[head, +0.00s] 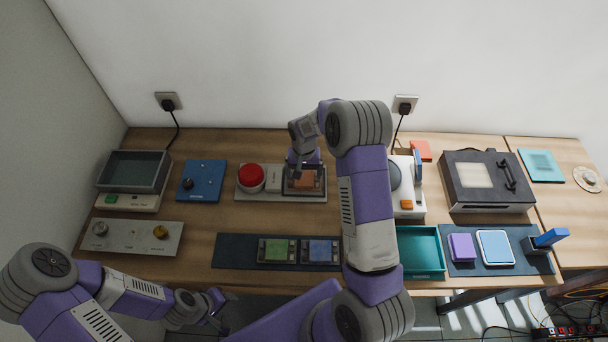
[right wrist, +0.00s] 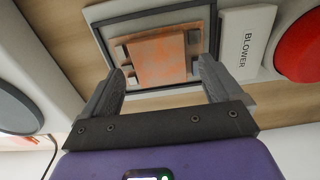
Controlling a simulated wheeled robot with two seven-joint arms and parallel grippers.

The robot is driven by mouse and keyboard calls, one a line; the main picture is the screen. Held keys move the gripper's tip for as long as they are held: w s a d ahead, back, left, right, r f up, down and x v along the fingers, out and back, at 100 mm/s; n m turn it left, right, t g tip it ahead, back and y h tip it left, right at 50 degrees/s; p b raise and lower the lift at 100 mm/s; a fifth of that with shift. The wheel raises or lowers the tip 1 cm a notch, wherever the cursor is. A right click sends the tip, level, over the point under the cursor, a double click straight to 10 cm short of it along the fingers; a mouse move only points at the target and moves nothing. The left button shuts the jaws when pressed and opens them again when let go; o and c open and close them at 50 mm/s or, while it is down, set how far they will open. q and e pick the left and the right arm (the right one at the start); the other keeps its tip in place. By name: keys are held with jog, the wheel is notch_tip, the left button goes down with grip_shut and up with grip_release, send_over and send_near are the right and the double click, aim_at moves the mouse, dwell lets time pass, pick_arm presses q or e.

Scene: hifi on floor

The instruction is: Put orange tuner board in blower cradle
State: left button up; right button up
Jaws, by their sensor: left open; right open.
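The orange tuner board (head: 308,181) lies in the blower cradle, a dark-rimmed square frame on the right of a pale panel (head: 247,196). In the right wrist view the orange board (right wrist: 158,58) sits inside the cradle's grey rim (right wrist: 112,19), beside the "BLOWER" label. I cannot tell if it is fully seated. My right gripper (head: 305,172) is open just above the board, its fingers (right wrist: 161,75) apart and holding nothing. It partly hides the cradle in the head view. My left gripper (head: 222,307) is open and empty, low in front of the table.
A red button (head: 251,177) stands left of the cradle. A dark mat (head: 234,251) holds a green board (head: 277,250) and a blue board (head: 320,251). A white device (head: 408,207), a teal tray (head: 421,249) and a dark oven-like box (head: 487,181) stand to the right.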

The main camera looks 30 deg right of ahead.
aim_at(304, 178)
notch_tip(304, 178, up, 10)
dwell(0.3)
jog(key=shift+r, duration=0.1)
dwell(0.3)
